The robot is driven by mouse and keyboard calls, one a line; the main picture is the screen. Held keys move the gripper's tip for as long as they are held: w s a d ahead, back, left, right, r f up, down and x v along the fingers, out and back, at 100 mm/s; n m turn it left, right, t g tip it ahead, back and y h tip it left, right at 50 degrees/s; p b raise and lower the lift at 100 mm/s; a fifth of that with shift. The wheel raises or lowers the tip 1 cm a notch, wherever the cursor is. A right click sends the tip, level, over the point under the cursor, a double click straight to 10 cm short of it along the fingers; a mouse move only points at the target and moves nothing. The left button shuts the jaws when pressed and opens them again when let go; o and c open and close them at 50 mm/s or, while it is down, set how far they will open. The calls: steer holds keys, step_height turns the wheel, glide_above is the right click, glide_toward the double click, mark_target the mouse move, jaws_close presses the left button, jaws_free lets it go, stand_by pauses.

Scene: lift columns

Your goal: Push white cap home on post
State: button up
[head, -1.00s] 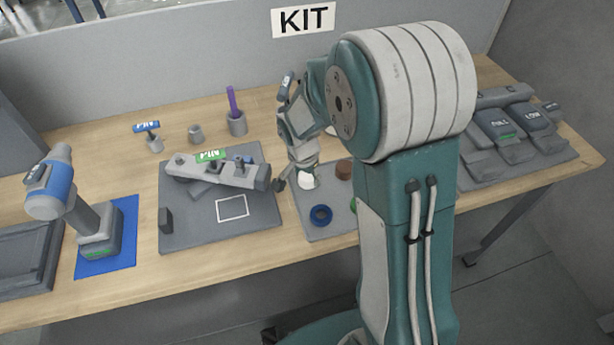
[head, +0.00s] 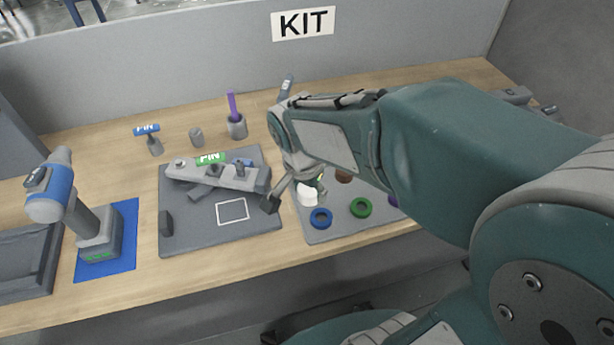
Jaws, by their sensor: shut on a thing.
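The white cap (head: 307,197) is a small white piece at the left side of the grey mat with rings. My gripper (head: 296,198) points down over this spot, with a dark finger left of the cap. It appears closed on the cap; the far finger is partly hidden. I cannot tell whether the cap touches the mat. A post under the cap cannot be made out. A grey fixture (head: 215,175) with short upright stubs lies on the board to the left, by a green PIN label.
A blue ring (head: 321,218), a green ring (head: 361,207) and a brown piece (head: 344,175) lie close to the gripper. A purple rod stands in a grey cup (head: 237,127) behind. A blue-grey tool (head: 90,210) stands at left. My arm hides the right side.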

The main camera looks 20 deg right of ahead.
mark_target(310, 196)
steer(key=shift+s+a+r, duration=0.15)
steer(key=shift+s+r, duration=0.1)
steer(key=shift+s, duration=0.25)
steer(key=shift+s+a+r, duration=0.15)
steer(key=shift+s+r, duration=0.1)
steer(key=shift+s, duration=0.2)
steer(key=shift+r, duration=0.85)
